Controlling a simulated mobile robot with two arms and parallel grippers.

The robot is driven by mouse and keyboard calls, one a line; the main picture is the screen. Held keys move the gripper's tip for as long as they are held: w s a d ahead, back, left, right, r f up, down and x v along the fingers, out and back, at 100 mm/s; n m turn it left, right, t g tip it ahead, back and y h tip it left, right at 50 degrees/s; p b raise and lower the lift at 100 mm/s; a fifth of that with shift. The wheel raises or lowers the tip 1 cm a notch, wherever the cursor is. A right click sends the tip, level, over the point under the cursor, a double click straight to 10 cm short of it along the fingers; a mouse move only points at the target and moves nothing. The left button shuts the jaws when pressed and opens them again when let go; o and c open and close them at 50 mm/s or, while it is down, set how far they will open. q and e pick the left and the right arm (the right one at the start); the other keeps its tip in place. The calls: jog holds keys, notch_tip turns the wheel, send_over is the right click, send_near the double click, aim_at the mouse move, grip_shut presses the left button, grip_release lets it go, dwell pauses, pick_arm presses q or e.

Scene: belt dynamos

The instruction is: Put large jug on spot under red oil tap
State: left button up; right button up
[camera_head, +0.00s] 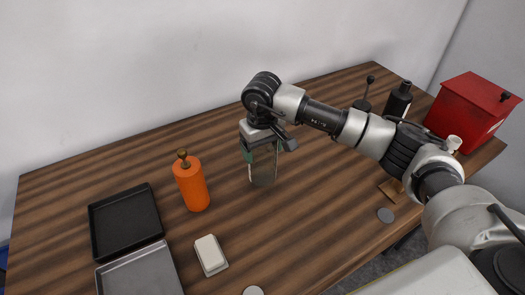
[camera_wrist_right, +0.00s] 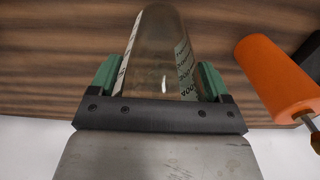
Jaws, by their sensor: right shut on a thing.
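The large jug (camera_head: 263,168) is a clear vessel at mid-table in the head view. It looks upright; I cannot tell if its base touches the wood. My right gripper (camera_head: 262,148) comes down from above and is shut on it. In the right wrist view the green fingers (camera_wrist_right: 160,82) clasp both sides of the jug (camera_wrist_right: 158,50), which has printed scale marks. A grey round spot (camera_head: 386,215) lies near the right front edge. My left gripper is out of view.
A black bottle (camera_head: 398,100) stands near the red container. Another round disc (camera_head: 253,290) lies at the front edge.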

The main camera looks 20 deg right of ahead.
notch_tip(320, 180, down, 2)
jog(key=shift+f, duration=0.35)
jog(key=o, duration=1)
jog(key=shift+o, duration=0.2)
jog(key=shift+r, duration=0.15)
